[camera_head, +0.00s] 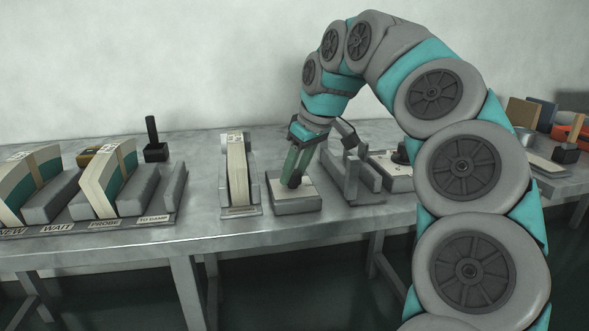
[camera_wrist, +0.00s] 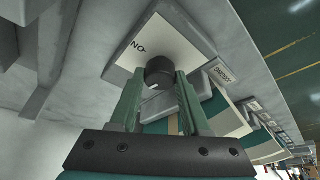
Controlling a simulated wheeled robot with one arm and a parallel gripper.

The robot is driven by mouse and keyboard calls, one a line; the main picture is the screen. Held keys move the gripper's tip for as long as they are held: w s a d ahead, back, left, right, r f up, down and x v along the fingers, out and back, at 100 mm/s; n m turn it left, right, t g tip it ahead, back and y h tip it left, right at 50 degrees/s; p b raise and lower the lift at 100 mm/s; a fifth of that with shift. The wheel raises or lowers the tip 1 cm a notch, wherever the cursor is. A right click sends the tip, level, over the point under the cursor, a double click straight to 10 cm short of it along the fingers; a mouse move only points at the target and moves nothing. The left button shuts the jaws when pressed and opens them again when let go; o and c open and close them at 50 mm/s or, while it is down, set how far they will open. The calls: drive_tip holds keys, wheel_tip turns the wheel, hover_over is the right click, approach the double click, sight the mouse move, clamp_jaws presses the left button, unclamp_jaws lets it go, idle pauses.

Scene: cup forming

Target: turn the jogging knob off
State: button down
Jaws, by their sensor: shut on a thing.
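The jogging knob (camera_wrist: 159,69) is a dark round knob on a pale, box-shaped base (camera_wrist: 190,38). The word ON is printed on the plate beside it, upside down in the wrist view. A small light mark shows low on the knob; I cannot tell which setting it points to. In the head view the base (camera_head: 296,205) sits near the table's front edge, and the fingers mostly hide the knob. My gripper (camera_head: 293,183) reaches down from above and is shut on the knob. Its two green fingers (camera_wrist: 160,88) stand on either side of it.
A holder with an upright pale stack (camera_head: 237,170) stands just left of the base. A grey slotted fixture (camera_head: 352,180) stands close to its right. Racks with labelled slots (camera_head: 100,222) fill the table's left side. A dark upright handle (camera_head: 153,140) stands behind them.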

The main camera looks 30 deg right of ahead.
drive_tip(key=shift+n+y, duration=0.3)
drive_tip(key=shift+n, duration=0.5)
drive_tip(key=shift+g, duration=0.3)
drive_tip(key=shift+c, duration=1.8)
unclamp_jaws()
drive_tip(key=shift+r, duration=0.1)
drive_tip(key=v, duration=0.7)
drive_tip(key=shift+r, duration=0.25)
drive_tip(key=shift+s+d, duration=0.1)
drive_tip(key=shift+d, duration=0.05)
